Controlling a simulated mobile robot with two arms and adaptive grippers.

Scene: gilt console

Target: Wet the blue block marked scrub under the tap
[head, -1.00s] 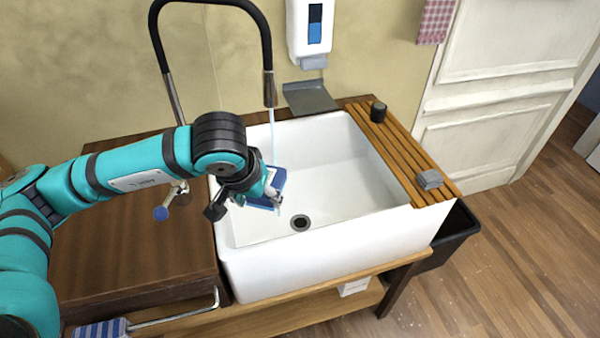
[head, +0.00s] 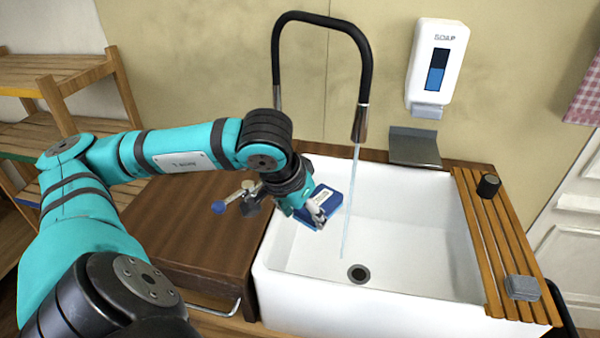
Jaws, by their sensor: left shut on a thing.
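The blue block (head: 329,208) is held over the left side of the white sink (head: 425,210), tilted, with a pale label too small to read. My left gripper (head: 318,209) is shut on it. The black tap (head: 362,75) arches above, and a thin water stream (head: 349,205) runs from its spout into the sink. In the head view the block is just left of the stream, and the stream falls past it unbroken. Whether the block is wet cannot be told. My right gripper is not in view.
The tap's blue-ended lever (head: 219,207) is left of the sink, behind my wrist. A soap dispenser (head: 437,62) hangs on the wall above a metal ledge (head: 414,147). A slatted board (head: 490,225) on the right rim holds a dark cup (head: 488,186) and a grey block (head: 522,287).

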